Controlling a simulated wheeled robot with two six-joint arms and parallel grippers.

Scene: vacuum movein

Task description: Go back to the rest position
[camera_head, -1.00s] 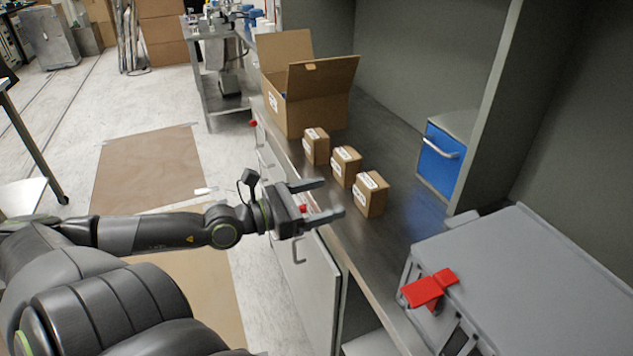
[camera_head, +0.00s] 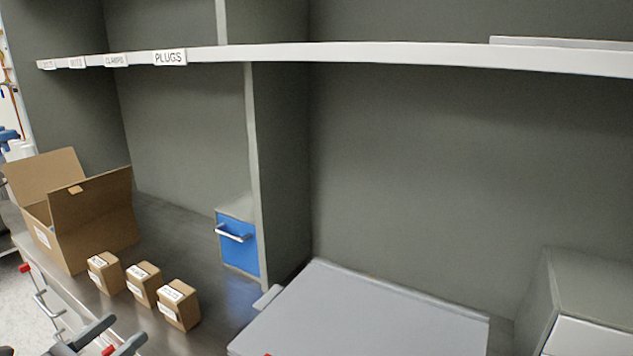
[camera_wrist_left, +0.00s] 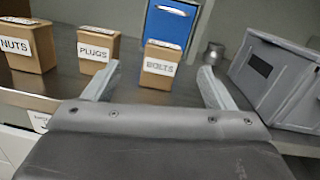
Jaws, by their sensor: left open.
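My left gripper (camera_head: 108,334) shows at the bottom left edge of the head view, in front of the bench edge. In the left wrist view its two fingers (camera_wrist_left: 159,74) are spread apart with nothing held between them. The small BOLTS box (camera_wrist_left: 160,65) stands on the bench beyond the fingers, apart from them. The PLUGS box (camera_wrist_left: 97,50) and the NUTS box (camera_wrist_left: 28,46) stand to its left. My right gripper is in neither view.
An open cardboard box (camera_head: 95,228) stands left on the bench (camera_head: 215,300). A blue drawer unit (camera_head: 238,245) stands behind. A large grey case (camera_head: 370,312) lies right of the small boxes. A white-edged shelf (camera_head: 400,55) with labels runs above.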

